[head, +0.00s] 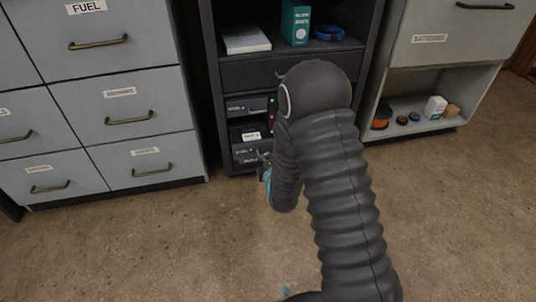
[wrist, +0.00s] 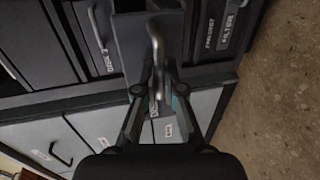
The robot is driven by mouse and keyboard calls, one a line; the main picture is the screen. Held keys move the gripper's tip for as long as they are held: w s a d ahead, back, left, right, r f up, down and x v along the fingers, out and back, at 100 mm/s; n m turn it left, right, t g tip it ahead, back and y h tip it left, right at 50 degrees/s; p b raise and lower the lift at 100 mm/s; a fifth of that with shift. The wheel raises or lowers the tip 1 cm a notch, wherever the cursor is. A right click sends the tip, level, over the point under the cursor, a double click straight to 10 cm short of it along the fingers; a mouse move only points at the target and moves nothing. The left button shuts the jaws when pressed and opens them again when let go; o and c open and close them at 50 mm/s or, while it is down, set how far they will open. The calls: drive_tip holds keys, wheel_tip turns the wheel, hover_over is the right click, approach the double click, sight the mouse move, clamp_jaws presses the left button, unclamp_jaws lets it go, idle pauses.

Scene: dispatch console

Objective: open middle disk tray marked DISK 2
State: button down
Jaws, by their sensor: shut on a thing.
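The dark console cabinet (head: 290,73) stands in the middle of the head view. Small labelled fronts are stacked low in it, and a white-labelled one (head: 251,135) sits midway; its text is too small to read. In the wrist view, which is turned sideways, a grey tray front (wrist: 132,45) with an upright bar handle (wrist: 157,48) is right ahead. My gripper (wrist: 158,92) has its fingers on either side of this handle and is closed on it. The tray front appears to stand forward of its neighbours. In the head view my arm hides most of the gripper.
Another bar handle (wrist: 97,28) is to the left of the held one in the wrist view, and a FILTER panel (wrist: 225,28) to the right. Grey drawers (head: 118,92) stand left of the console, an open shelf (head: 415,108) right.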

drive_tip(key=c, duration=1.3)
unclamp_jaws()
drive_tip(key=shift+o, duration=0.2)
drive_tip(key=v, duration=0.7)
drive_tip(key=shift+s, duration=0.25)
drive_tip(key=shift+r, duration=0.1)
